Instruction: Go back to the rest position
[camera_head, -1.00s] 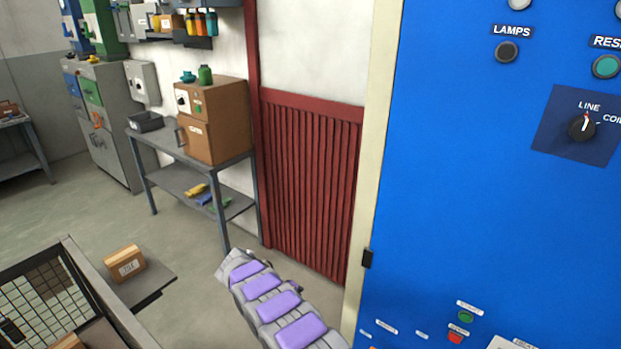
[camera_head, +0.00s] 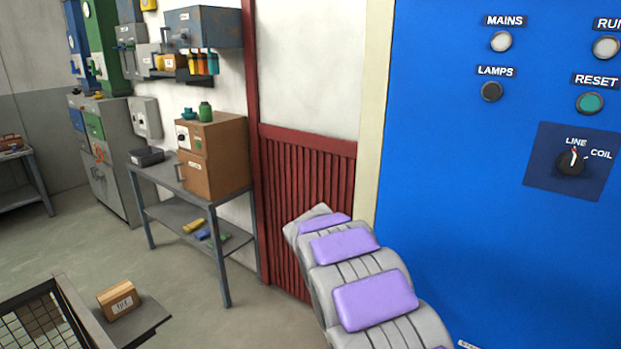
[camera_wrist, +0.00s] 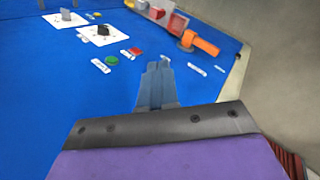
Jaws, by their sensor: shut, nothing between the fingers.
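My gripper (camera_wrist: 158,72) shows in the wrist view as a narrow blue-grey pair of fingers, closed together with nothing held. It points at the blue panel (camera_wrist: 70,125), in front of the small green button (camera_wrist: 112,60) and red button (camera_wrist: 136,51). I cannot tell how large the gap to the panel is. In the head view my grey arm with purple pads rises from the lower right across the red slatted wall (camera_head: 305,180). My gripper cannot be made out there.
The blue cabinet (camera_head: 470,240) fills the right, with a LINE/COIL selector knob (camera_head: 570,162) and lamps. A grey workbench (camera_head: 165,180) with brown boxes (camera_head: 212,160) stands left. A mesh cart (camera_head: 65,300) and a small shelf with a box (camera_head: 118,299) are lower left. Floor between is clear.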

